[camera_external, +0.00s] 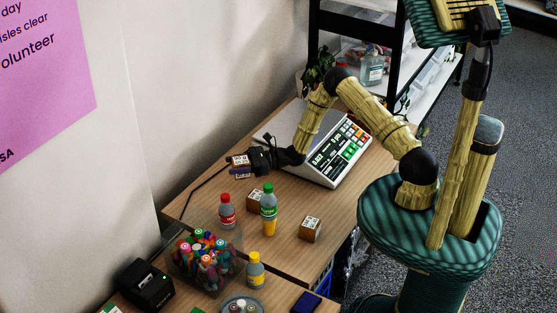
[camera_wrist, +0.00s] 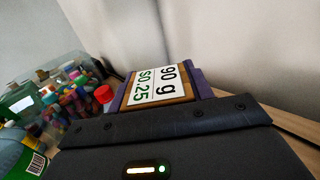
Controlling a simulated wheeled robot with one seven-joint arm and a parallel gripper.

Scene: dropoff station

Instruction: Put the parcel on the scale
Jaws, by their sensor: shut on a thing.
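My gripper (camera_external: 241,166) is shut on a small brown parcel (camera_external: 237,158), at the left of the scale near the wall. In the wrist view the parcel (camera_wrist: 188,88) shows a white label reading 90 g and $0.25, between my purple finger pads. The scale (camera_external: 339,156) stands on the wooden table, its lit display and keypad facing the front right. Its flat grey plate (camera_external: 278,123) is partly hidden behind my arm. The parcel is apart from the plate, to its left. Whether the parcel touches the table cannot be told.
Two other brown boxes (camera_external: 254,198) (camera_external: 310,229) stand on the table. A red-capped bottle (camera_external: 227,213), a green-capped bottle (camera_external: 268,209) and a yellow-capped bottle (camera_external: 255,270) stand nearby. A clear bin of markers (camera_external: 205,265) and a black printer (camera_external: 146,286) are at front left.

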